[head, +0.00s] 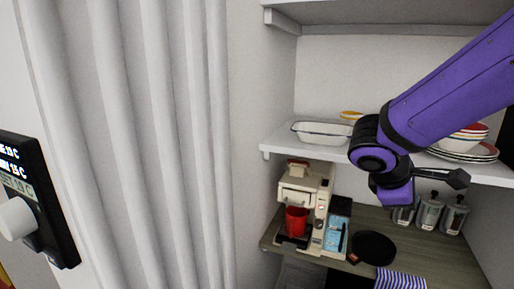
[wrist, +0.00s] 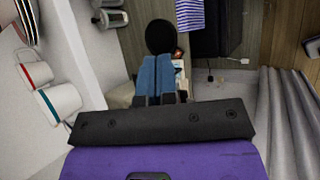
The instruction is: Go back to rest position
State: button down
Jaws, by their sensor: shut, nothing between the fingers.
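My purple arm reaches in from the upper right in the head view, in front of the white shelf (head: 275,137). Nothing is held. The black round plate (wrist: 160,37) lies beyond the fingertips in that view.
On the counter (head: 415,258) stand a coffee machine (head: 297,192) with a red cup (head: 296,221), a blue packet (head: 335,236), a black round plate (head: 373,248), a striped cloth (head: 400,280) and metal canisters (head: 430,214). A curtain (head: 140,130) hangs left.

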jog(key=s+r+m+t+y, duration=0.1)
jog(key=s+r+m+y, duration=0.3)
jog(key=s, duration=0.3)
jog(key=s+r+m+t+y, duration=0.1)
jog(key=s+r+m+y, duration=0.2)
jog(key=s+m, duration=0.4)
jog(key=shift+s+d+r+m+y, duration=0.3)
jog(key=shift+s+r+y, duration=0.1)
jog(key=shift+r, duration=0.1)
